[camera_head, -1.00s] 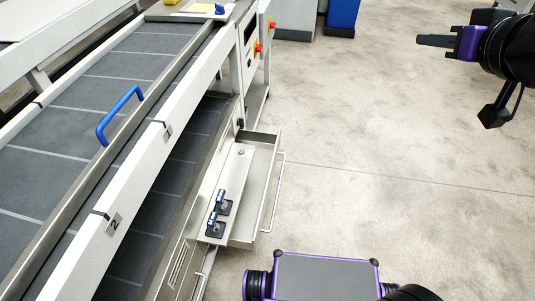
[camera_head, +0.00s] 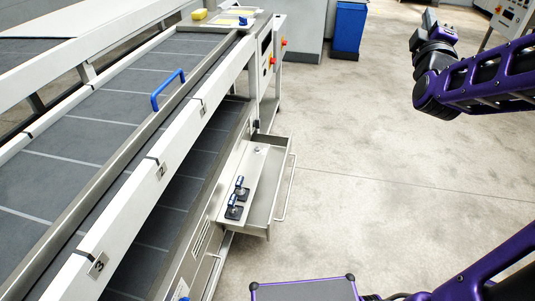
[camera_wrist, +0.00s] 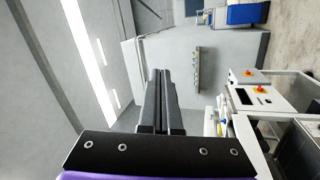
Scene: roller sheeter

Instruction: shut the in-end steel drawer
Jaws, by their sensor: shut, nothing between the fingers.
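The steel drawer (camera_head: 263,215) stands pulled out from the side of the roller sheeter, below the belts. It has a long bar handle (camera_head: 285,190) along its front. My gripper (camera_head: 431,20) is raised at the upper right of the head view, well apart from the drawer. In the wrist view my gripper (camera_wrist: 158,95) has its fingers together with nothing between them. The drawer is not visible in the wrist view.
The sheeter's conveyor (camera_head: 115,110) with a blue bar handle (camera_head: 168,90) fills the left. A second closed front with a handle (camera_head: 214,275) is nearer me. A blue bin (camera_head: 348,30) stands at the back. The floor (camera_head: 370,170) right of the drawer is clear.

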